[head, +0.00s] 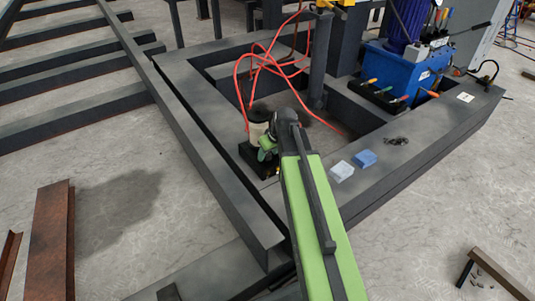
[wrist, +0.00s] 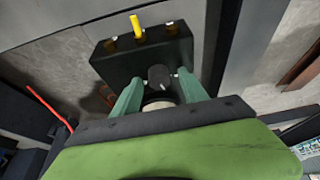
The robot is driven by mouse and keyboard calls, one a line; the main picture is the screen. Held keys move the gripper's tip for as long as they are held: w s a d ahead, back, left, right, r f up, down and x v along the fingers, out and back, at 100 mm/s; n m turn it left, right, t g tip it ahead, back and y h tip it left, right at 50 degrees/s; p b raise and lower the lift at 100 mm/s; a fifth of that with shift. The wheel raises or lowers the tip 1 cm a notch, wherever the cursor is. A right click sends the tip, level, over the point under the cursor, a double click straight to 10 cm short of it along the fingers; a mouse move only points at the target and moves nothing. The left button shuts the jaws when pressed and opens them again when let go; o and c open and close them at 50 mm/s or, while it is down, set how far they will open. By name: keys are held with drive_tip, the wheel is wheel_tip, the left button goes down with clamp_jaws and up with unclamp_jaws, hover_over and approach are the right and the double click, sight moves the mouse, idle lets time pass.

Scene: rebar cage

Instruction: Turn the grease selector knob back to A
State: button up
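The selector knob (wrist: 159,76) is a small dark round knob on the face of a black block (wrist: 112,57) in the wrist view. A small pale mark shows on the knob; no letter A is readable. My gripper (wrist: 160,84) has its two teal fingers apart, one on each side of the knob. I cannot tell whether either fingertip touches it. In the head view my gripper (head: 264,153) is at the black block (head: 247,159), below a pale reservoir with a dark top (head: 260,115). The knob is hidden there by my arm.
A yellow pin (wrist: 137,26) stands up from the block. Red hoses (head: 243,70) loop above the dark steel frame (head: 215,120). White (head: 341,171) and blue (head: 366,158) pads lie on the right beam. A blue machine (head: 405,68) stands at upper right.

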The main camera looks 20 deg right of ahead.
drive_tip(key=shift+r, duration=0.1)
drive_tip(key=p+v, duration=1.6)
drive_tip(key=v, duration=0.1)
drive_tip(key=shift+s, duration=0.1)
